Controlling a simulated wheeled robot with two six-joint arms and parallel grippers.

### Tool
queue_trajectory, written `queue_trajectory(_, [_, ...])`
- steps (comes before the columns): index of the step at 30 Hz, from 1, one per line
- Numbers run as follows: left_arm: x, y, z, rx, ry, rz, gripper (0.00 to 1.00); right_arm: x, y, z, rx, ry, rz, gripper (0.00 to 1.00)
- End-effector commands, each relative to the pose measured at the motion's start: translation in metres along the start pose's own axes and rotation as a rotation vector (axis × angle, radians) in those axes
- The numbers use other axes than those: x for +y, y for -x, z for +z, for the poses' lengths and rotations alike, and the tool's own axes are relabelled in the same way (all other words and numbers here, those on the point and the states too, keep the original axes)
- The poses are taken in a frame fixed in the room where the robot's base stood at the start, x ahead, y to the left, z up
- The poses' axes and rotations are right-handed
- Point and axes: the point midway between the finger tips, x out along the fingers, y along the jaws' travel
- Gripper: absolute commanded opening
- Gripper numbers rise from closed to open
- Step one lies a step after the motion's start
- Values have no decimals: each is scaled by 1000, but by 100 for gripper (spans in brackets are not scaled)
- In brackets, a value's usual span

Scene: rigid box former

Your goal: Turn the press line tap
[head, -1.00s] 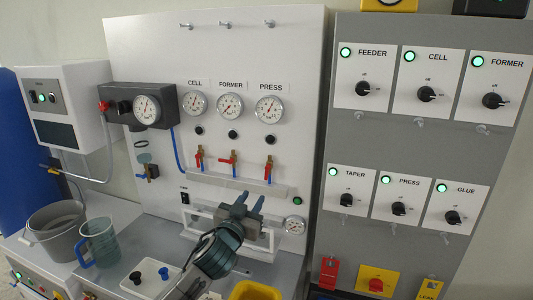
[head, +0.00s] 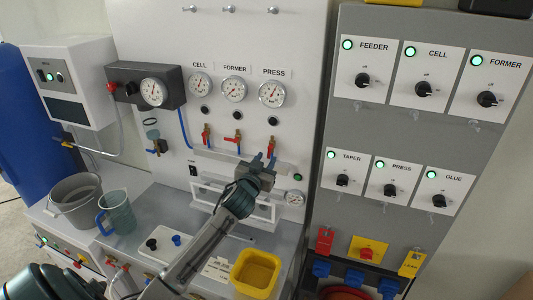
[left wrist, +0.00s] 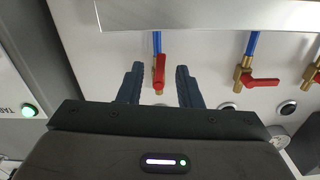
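The press line tap (head: 271,147) has a red lever on a brass body, below the PRESS gauge (head: 272,94). In the left wrist view its red lever (left wrist: 159,72) lies in line with the blue pipe. My left gripper (head: 264,161) is at this tap in the head view. In the left wrist view its two fingers (left wrist: 158,85) are open, one on each side of the lever, with gaps visible. I cannot tell how deep the lever sits between them. My right gripper is not in view.
The former tap (head: 238,139), its lever crosswise, and the cell tap (head: 206,135) are alongside. A white rail (head: 220,157) runs below the taps. A yellow bin (head: 256,272) and a blue-green jug (head: 117,213) stand on the bench. A grey switch panel (head: 400,130) is at right.

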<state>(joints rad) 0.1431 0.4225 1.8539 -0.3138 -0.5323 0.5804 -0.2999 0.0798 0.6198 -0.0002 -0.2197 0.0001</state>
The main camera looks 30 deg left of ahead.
Motion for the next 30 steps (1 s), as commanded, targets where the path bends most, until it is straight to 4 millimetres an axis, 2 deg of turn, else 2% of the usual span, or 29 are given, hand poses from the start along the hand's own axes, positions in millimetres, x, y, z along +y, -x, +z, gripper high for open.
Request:
queue_trajectory(6, [0,-14,0,0,0,0,32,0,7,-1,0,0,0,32])
queue_trajectory(14, [0,-14,0,0,-1,1,32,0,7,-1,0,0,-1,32])
queue_trajectory(19, [0,-14,0,0,-1,1,0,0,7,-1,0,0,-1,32])
queue_trajectory(25, [0,-14,1,1,8,0,0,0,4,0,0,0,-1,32])
queue_trajectory(30, [3,-14,3,3,91,1,0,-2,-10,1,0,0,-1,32])
